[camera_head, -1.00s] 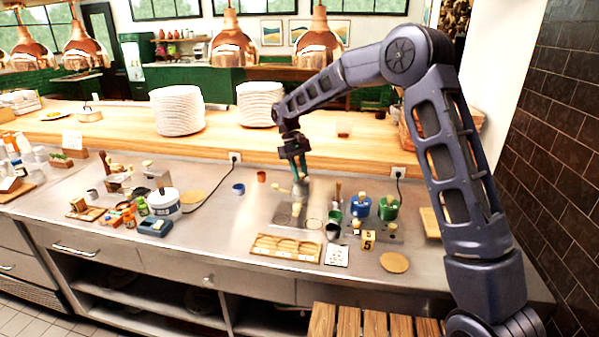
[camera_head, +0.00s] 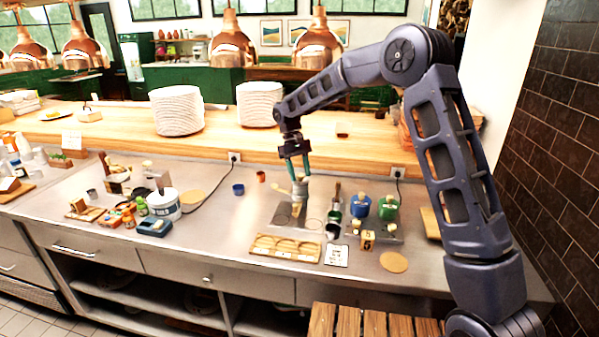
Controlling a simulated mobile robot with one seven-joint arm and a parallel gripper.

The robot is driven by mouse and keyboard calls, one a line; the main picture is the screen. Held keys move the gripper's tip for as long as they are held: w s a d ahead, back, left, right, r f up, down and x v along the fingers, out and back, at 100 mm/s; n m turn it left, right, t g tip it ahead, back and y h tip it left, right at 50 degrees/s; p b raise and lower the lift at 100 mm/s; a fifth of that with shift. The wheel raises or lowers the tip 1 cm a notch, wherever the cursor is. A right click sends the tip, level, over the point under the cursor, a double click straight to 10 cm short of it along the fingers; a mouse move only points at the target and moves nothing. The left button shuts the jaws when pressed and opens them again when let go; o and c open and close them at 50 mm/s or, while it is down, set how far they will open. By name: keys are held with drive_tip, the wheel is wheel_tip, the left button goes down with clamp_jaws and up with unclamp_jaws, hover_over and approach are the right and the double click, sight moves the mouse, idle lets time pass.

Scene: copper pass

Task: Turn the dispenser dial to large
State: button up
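My gripper (camera_head: 299,172) hangs over the middle of the steel counter, pointing down, its two teal fingers visibly apart. Just below it stands a small grey device (camera_head: 299,189) with a pale wooden handle or knob at its left, on a dark base plate. The fingertips are close to its top; I cannot tell whether they touch it. Another grey device (camera_head: 158,181) stands at the left beside a white tub.
A wooden tray with round recesses (camera_head: 258,247) lies in front. Blue (camera_head: 360,207) and green (camera_head: 387,208) containers and a dark cup (camera_head: 332,231) stand to the right. Plate stacks (camera_head: 177,111) stand on the wooden ledge behind. The counter between the left-hand clutter and the tray is mostly clear.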

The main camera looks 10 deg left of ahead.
drive_tip(key=v, duration=1.1)
drive_tip(key=shift+d, duration=0.1)
drive_tip(key=s+d+r+m+t+y, duration=0.1)
drive_tip(key=s+d+r, duration=0.25)
drive_tip(key=d, duration=0.65)
drive_tip(key=s+d+r+m+t+y, duration=0.15)
drive_tip(key=d+r, duration=0.25)
drive_tip(key=d, duration=0.6)
drive_tip(key=s+d+r+m+t, duration=0.1)
drive_tip(key=s+d+r+m, duration=0.2)
drive_tip(key=d, duration=0.7)
drive_tip(key=s+d+f+m+t, duration=0.1)
drive_tip(key=s+d+f+t, duration=0.1)
drive_tip(key=s+d, duration=0.7)
drive_tip(key=s+d+f+m+t, duration=0.2)
drive_tip(key=s+d+f, duration=0.2)
drive_tip(key=s+d, duration=0.6)
drive_tip(key=shift+s+d+f+y, duration=0.3)
drive_tip(key=shift+s+d+y, duration=0.05)
drive_tip(key=shift+s, duration=0.65)
drive_tip(key=shift+m, duration=0.25)
